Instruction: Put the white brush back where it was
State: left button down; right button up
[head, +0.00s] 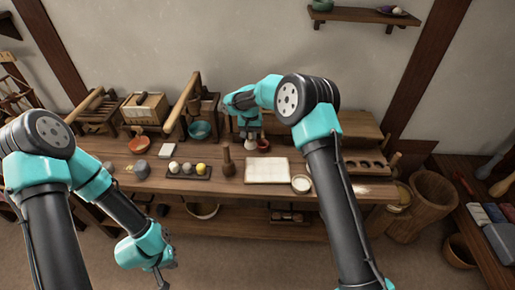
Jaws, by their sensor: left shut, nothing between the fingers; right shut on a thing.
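My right gripper (249,135) is shut on a small pale thing above the back middle of the workbench (345,190). It is too small and too covered by the fingers for me to make out its shape; its pale colour fits the white brush. No other white brush can be made out. My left gripper (162,280) is shut and empty, low in front of the bench and away from everything on it.
A dark red cup (263,146) stands close beside my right gripper. Near it are a wooden pestle (227,162), a white sheet (267,171), a white bowl (301,184) and a teal bowl (200,131). A dark tray (176,175) holds several balls. A holed wooden rack (367,164) is at right.

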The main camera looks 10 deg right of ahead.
jog(key=s+d+f+m, duration=0.2)
jog(key=s+d+f, duration=0.2)
jog(key=s+d, duration=0.9)
jog(key=shift+s+d+f, duration=0.15)
jog(key=shift+s+f, duration=0.05)
jog(key=shift+s, duration=0.8)
jog(key=w+d, duration=0.3)
jog(key=w, duration=0.4)
jog(key=w+d+f, duration=0.1)
jog(key=w+d, duration=0.2)
jog(key=w, duration=0.4)
jog(key=shift+w+f, duration=0.15)
jog(key=shift+f, duration=0.1)
jog(key=shift+w+d+f, duration=0.1)
jog(key=shift+w+f, duration=0.05)
jog(key=shift+f, duration=0.75)
jog(key=shift+w+f, duration=0.1)
jog(key=shift+f, duration=0.75)
